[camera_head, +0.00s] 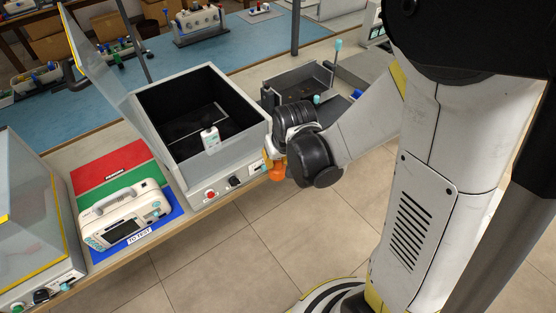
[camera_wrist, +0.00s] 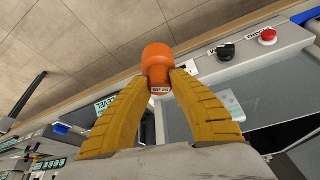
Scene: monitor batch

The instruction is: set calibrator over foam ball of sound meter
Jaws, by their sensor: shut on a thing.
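My gripper (camera_wrist: 160,86) has its two yellow fingers closed on an orange cylinder with a wider round head, which I take to be the calibrator (camera_wrist: 158,56). A small white label shows on its narrower part. In the head view the orange calibrator (camera_head: 276,170) hangs at my gripper (camera_head: 267,158), beside the front right corner of an open grey box. No foam ball can be made out for certain.
The open grey box (camera_head: 240,135) has a dark inside, a raised lid and a red button (camera_head: 210,194) in front. A white instrument (camera_head: 125,215) lies on a coloured mat to the left. A grey tray (camera_head: 312,75) stands behind my gripper. The tiled floor in front is clear.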

